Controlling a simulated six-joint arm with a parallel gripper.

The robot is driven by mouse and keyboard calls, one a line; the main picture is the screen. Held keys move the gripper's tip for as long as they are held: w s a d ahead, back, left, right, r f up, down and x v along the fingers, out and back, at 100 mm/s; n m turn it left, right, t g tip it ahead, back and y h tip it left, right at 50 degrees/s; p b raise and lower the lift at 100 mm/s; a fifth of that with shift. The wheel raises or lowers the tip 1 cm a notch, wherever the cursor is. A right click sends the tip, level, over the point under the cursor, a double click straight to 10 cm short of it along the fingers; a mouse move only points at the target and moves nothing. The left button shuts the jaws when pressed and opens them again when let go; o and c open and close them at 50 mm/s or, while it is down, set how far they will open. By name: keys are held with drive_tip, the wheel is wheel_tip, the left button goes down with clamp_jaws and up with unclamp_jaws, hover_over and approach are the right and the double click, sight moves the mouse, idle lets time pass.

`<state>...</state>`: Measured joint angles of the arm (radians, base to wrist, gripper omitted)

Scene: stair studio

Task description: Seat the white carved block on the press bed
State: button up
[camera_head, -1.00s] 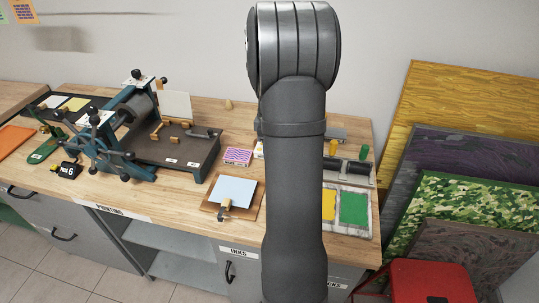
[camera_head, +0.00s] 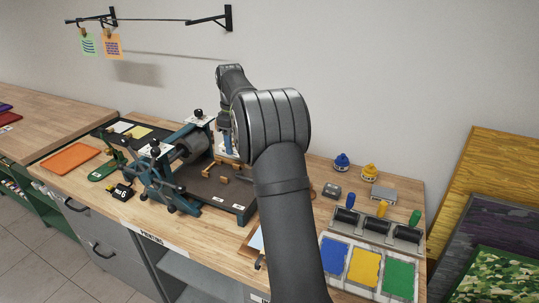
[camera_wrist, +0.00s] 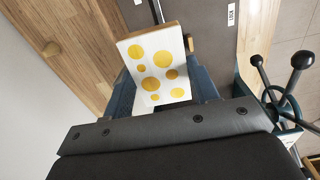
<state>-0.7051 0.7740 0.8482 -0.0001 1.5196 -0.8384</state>
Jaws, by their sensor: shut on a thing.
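The white carved block (camera_wrist: 152,72), a board with yellow round spots on its white face and a wooden edge, fills the middle of the wrist view. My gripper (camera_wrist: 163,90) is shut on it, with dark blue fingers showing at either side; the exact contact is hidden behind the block. In the head view my gripper (camera_head: 226,138) is over the press, largely hidden by my arm. The press bed (camera_head: 222,190) is a dark grey plate with small wooden pieces on it; it also shows in the wrist view (camera_wrist: 211,35). Any gap between block and bed cannot be told.
The press roller (camera_head: 192,146) and its spoked handles stand left of my gripper; a handle (camera_wrist: 302,61) also shows in the wrist view. Ink slabs (camera_head: 364,267) and rollers lie at right. An orange sheet (camera_head: 70,158) lies at far left.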

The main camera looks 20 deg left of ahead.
drive_tip(key=s+a, duration=0.1)
drive_tip(key=a, duration=0.5)
drive_tip(key=shift+d+f, duration=0.1)
drive_tip(key=shift+f, duration=3.75)
drive_tip(key=shift+f, duration=1.2)
drive_tip(key=o, duration=1.1)
wheel_tip(320, 180, up, 8)
drive_tip(key=shift+f, duration=0.1)
